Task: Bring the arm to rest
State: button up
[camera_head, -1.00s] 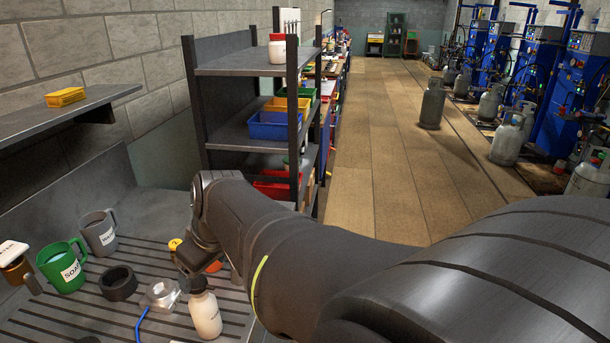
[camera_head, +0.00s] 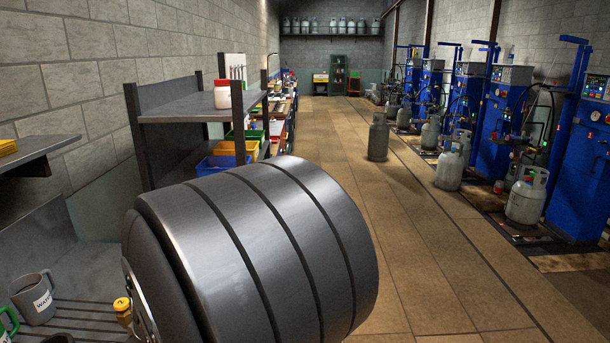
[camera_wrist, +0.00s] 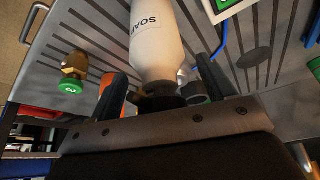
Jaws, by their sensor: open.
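My gripper (camera_wrist: 161,66) shows in the wrist view with its two dark fingers apart. A white bottle labelled SOAP (camera_wrist: 156,42) with a dark cap lies in line with the gap between the fingers. I cannot tell whether a finger touches it. In the head view a large dark link of my arm fills the lower middle, and my gripper and the bottle are out of sight there.
The slatted bench (camera_wrist: 95,30) holds a brass fitting with a green cap (camera_wrist: 73,75). In the head view, a grey mug (camera_head: 36,300) and a yellow-topped fitting (camera_head: 123,308) stand at lower left. A shelf rack (camera_head: 190,112) stands behind my arm.

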jog(key=shift+f, duration=0.3)
jog(key=shift+r, duration=0.2)
jog(key=v, duration=1.2)
jog(key=x, duration=1.2)
jog(key=shift+f, duration=0.2)
notch_tip(320, 180, up, 5)
jog(key=shift+w+d+f, duration=0.1)
jog(key=w+d+r, duration=0.3)
jog(key=d+r, duration=0.4)
jog(key=d, duration=0.4)
jog(key=w+a, duration=0.4)
jog(key=a, duration=1.1)
jog(key=w+a, duration=0.4)
jog(key=a, duration=1.1)
jog(key=shift+w+a, duration=0.15)
jog(key=shift+a, duration=0.15)
